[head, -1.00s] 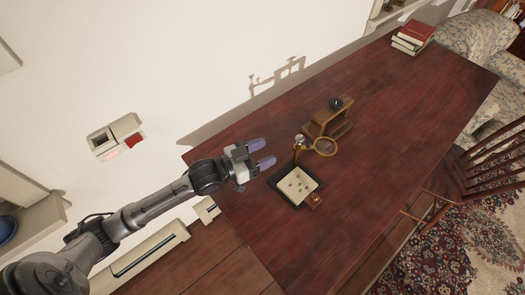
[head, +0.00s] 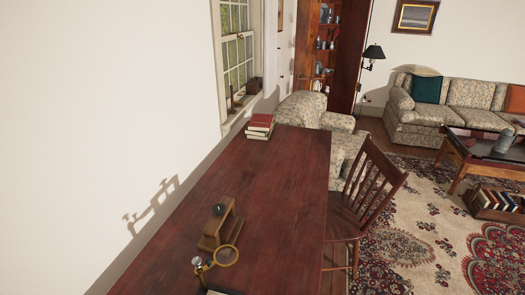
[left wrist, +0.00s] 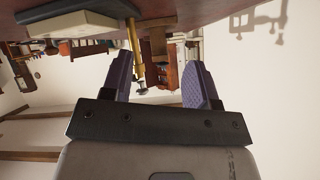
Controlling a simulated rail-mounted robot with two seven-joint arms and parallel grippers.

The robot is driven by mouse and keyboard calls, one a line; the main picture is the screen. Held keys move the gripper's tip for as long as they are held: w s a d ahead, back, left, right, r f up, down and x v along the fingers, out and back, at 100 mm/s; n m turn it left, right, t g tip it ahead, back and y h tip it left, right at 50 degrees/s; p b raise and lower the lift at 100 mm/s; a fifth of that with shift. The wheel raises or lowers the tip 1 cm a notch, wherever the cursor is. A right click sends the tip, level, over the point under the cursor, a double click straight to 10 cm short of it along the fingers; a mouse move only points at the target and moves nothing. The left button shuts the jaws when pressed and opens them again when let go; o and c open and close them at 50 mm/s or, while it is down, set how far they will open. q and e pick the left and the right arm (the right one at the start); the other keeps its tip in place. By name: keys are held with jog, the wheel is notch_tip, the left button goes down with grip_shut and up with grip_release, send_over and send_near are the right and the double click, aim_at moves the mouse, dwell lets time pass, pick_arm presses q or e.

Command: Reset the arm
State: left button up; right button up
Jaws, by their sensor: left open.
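My left gripper (left wrist: 160,72) shows in the left wrist view, with two purple-padded fingers apart and nothing between them. The dark red table (left wrist: 170,10) lies along the top of that upside-down view, with a brass post (left wrist: 134,42) and a wooden stand (left wrist: 155,58) beyond the fingers. Neither gripper is in the head view. There, the wooden stand (head: 209,238) with a dark ball on it and the brass magnifying glass (head: 226,256) stand on the table (head: 265,190). The tray is almost wholly cut off at the bottom edge.
Armchair (head: 312,110), sofa (head: 455,98) and coffee table (head: 480,155) are further off. The table's middle is clear.

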pick_arm(q)
jog(key=shift+s+a+g+y, duration=0.3)
jog(key=shift+s+y, duration=0.3)
jog(key=shift+s, duration=0.05)
jog(key=shift+s+a+g+y, duration=0.25)
jog(key=shift+s+g+y, duration=0.05)
jog(key=shift+s+y, duration=0.3)
jog(key=shift+n+g+y, duration=0.8)
jog(key=s, duration=0.2)
jog(key=s+f, duration=0.1)
jog(key=s, duration=0.2)
jog(key=shift+d+f, duration=0.2)
jog(key=s+d+f+n+g+h+p, duration=0.1)
jog(key=s+d+f+n+g, duration=0.2)
jog(key=s, duration=0.6)
jog(key=s+d+f+g, duration=0.25)
jog(key=s+f, duration=0.25)
jog(key=s, duration=0.4)
jog(key=w+p+v, duration=0.2)
jog(key=p+v, duration=0.9)
jog(key=p, duration=0.1)
jog(key=w+r+p+v, duration=0.1)
jog(key=w+p+v, duration=0.2)
jog(key=p+v, duration=0.8)
jog(key=w+r+p+v, duration=0.1)
jog(key=w+p+v, duration=0.2)
jog(key=p+v, duration=0.9)
jog(key=shift+r+t+p, duration=0.3)
jog(key=shift+r+t, duration=0.05)
jog(key=shift+t, duration=0.1)
